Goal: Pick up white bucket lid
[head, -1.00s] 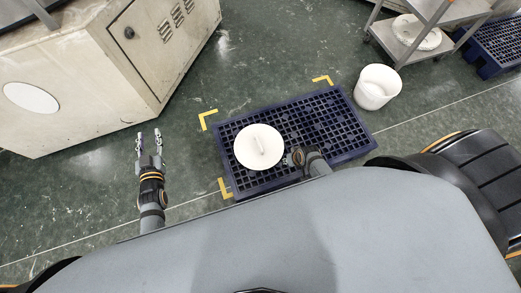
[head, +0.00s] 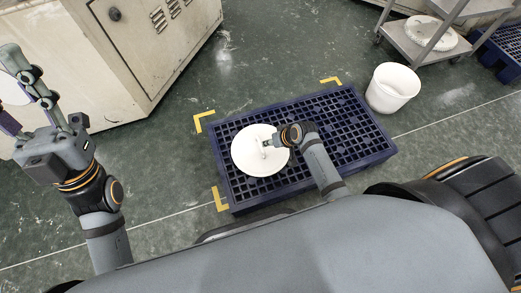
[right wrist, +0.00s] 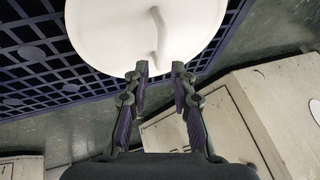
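The white bucket lid (head: 245,158), a round disc with a raised bar handle, lies on the left part of the dark blue pallet (head: 340,160). In the right wrist view the lid (right wrist: 110,30) and its curved handle (right wrist: 160,32) show just beyond the fingertips. My right gripper (head: 267,144) is over the lid's right half, close to the handle. Its fingers (right wrist: 159,68) are apart with nothing between them. Whether they touch the lid I cannot tell. My left gripper (head: 10,88) is raised at the left, open and empty, partly hiding a machine cabinet.
A white open bucket (head: 392,88) stands on the floor beyond the pallet's right end. A grey shelf cart (head: 420,45) is behind it. A beige machine cabinet (head: 120,75) fills the upper left. Yellow corner marks (head: 204,121) edge the pallet. Green floor is clear between cabinet and pallet.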

